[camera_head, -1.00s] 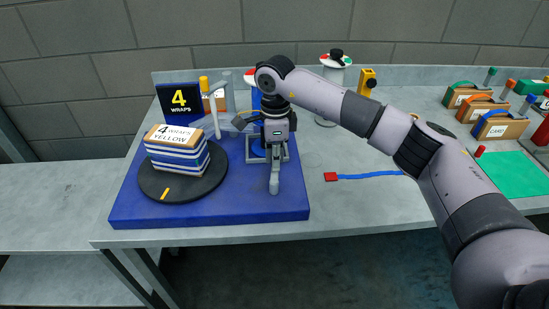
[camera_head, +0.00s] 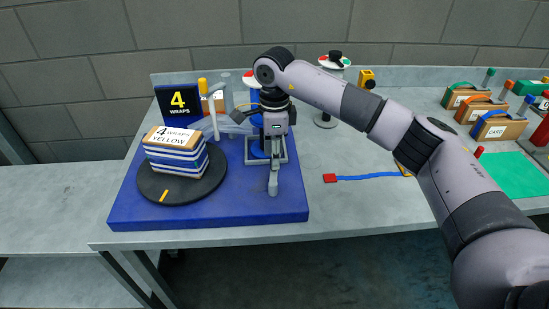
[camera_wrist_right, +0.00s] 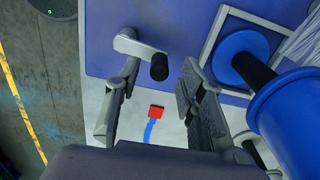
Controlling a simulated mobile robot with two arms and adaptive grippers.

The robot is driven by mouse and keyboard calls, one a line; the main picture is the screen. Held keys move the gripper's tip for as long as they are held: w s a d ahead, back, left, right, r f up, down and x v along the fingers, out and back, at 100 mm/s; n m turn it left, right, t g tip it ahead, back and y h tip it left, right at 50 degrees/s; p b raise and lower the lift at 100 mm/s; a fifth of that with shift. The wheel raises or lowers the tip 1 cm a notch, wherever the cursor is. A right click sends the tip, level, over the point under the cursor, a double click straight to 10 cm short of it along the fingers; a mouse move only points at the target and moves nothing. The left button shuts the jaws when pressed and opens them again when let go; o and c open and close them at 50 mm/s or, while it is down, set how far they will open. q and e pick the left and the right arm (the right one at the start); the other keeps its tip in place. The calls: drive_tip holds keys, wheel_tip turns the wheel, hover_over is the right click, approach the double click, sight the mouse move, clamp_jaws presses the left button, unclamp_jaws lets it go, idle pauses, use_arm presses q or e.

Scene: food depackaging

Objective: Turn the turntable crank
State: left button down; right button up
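The crank (camera_wrist_right: 127,43) is a light grey arm with a black knob (camera_wrist_right: 159,67) on the blue base (camera_wrist_right: 105,35). In the head view the crank arm (camera_head: 273,183) shows near the base's front right; its knob is hidden there by my right gripper. My right gripper (camera_wrist_right: 160,70) is open, one finger on each side of the knob, with visible gaps. It points down in the head view (camera_head: 275,140). The black turntable (camera_head: 148,188) with a yellow mark carries a blue-and-white striped stack (camera_head: 178,160) labelled "4 WRAPS YELLOW". My left gripper is out of view.
A blue roll (camera_wrist_right: 290,115) stands close beside my right gripper. A yellow-topped post (camera_head: 203,88) and a "4 WRAPS" sign (camera_head: 179,101) stand behind the turntable. A red-ended blue strip (camera_head: 330,178) lies right of the base. The table's front middle is clear.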

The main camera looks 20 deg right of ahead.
wheel_tip(320, 180, up, 10)
idle(0.3)
drive_tip(key=shift+f, duration=0.1)
idle(0.3)
